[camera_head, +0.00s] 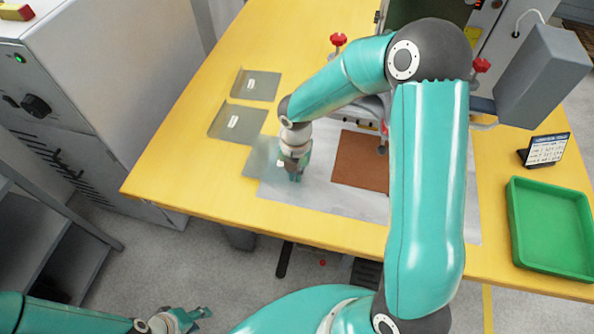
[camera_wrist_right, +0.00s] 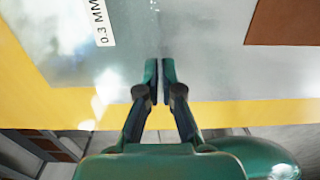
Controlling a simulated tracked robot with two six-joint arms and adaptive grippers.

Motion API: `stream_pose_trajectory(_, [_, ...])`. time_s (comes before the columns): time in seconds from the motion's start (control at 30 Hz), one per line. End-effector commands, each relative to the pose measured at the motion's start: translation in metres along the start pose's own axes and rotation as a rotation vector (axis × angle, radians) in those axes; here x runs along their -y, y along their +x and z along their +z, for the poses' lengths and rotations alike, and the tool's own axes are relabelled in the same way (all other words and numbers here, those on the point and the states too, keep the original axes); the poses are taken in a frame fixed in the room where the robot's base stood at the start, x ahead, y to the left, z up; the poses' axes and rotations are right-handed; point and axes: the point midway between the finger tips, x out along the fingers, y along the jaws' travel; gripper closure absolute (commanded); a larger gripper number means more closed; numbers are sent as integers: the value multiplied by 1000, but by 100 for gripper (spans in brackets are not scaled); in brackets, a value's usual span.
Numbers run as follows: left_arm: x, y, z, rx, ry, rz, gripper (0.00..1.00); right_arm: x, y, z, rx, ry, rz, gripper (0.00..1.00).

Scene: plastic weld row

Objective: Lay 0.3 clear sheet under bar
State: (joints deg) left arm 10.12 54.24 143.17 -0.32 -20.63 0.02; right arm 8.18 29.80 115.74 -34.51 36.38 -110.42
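The 0.3 clear sheet (camera_head: 259,160) lies flat at the front left of the table, overlapping the left end of a grey metal plate (camera_head: 325,199). Its "0.3 MM" label (camera_wrist_right: 103,22) shows in the right wrist view. My right gripper (camera_head: 296,174) points down at the sheet's right part. In the right wrist view its fingertips (camera_wrist_right: 159,72) are nearly together and appear closed on the sheet; the pinched edge is hard to see. The bar is mostly hidden behind my right arm. My left gripper (camera_head: 200,316) is low at the bottom left, clear of the table, empty with fingers apart.
Two other labelled sheets (camera_head: 257,85) (camera_head: 232,122) lie further back on the left. A brown pad (camera_head: 360,162) lies on the plate. A green tray (camera_head: 552,228) and a small sign (camera_head: 545,150) stand on the right. Red knobs (camera_head: 338,40) rise behind my right arm.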

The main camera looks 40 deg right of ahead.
Motion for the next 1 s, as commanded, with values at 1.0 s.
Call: stream_pose_trajectory(1.0, [-1,-4,0,0,0,0,60,0,-26,2,5,2,3,69])
